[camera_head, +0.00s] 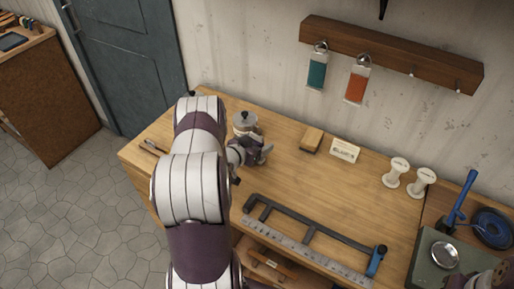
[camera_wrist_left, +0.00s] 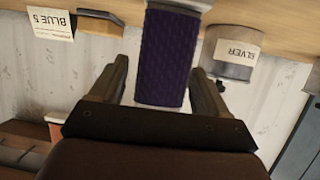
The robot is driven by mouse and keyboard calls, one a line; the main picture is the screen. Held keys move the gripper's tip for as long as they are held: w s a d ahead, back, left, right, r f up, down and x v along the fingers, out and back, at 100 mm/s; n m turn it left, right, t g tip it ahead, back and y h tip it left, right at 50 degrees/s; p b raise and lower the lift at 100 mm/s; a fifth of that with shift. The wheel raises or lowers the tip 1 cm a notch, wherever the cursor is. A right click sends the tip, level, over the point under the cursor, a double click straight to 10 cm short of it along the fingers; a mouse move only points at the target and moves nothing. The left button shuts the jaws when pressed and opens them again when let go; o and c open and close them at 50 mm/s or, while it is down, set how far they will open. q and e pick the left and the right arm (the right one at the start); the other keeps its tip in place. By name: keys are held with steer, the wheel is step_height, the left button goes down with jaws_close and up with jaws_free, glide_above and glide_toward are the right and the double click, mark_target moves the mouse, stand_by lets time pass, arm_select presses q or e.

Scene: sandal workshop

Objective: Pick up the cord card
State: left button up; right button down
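A cord card wound with purple cord (camera_wrist_left: 168,55), with pale ends, shows in the left wrist view between the fingers of my left gripper (camera_wrist_left: 160,75). A gap shows between the card and the left finger; the fingers stand apart. In the head view my left gripper (camera_head: 258,152) is over the bench's left part, beside a lidded tin (camera_head: 245,122), and I cannot make out the purple card there. A teal cord card (camera_head: 317,74) and an orange one (camera_head: 357,87) hang on the wall rack. Part of my right arm shows at the lower right corner.
The wooden rack (camera_head: 390,52) has free pegs at right. On the bench (camera_head: 290,185) are a wood block (camera_head: 312,140), a label card (camera_head: 345,151), two white spools (camera_head: 396,172), and a long frame with a ruler (camera_head: 310,235).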

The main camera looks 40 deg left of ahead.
mark_target(257, 135)
arm_select(q)
steer(key=c, duration=0.8)
step_height(257, 135, up, 4)
steer(key=shift+d+r+b, duration=0.15)
steer(key=shift+b, duration=0.45)
steer(key=d+r, duration=0.2)
steer(key=d, duration=0.1)
steer(key=s+d+r+b, duration=0.1)
steer(key=d+r, duration=0.1)
steer(key=d, duration=0.2)
steer(key=s+d+r, duration=0.1)
steer(key=d+r, duration=0.1)
steer(key=d, duration=0.2)
steer(key=shift+r+b, duration=0.35)
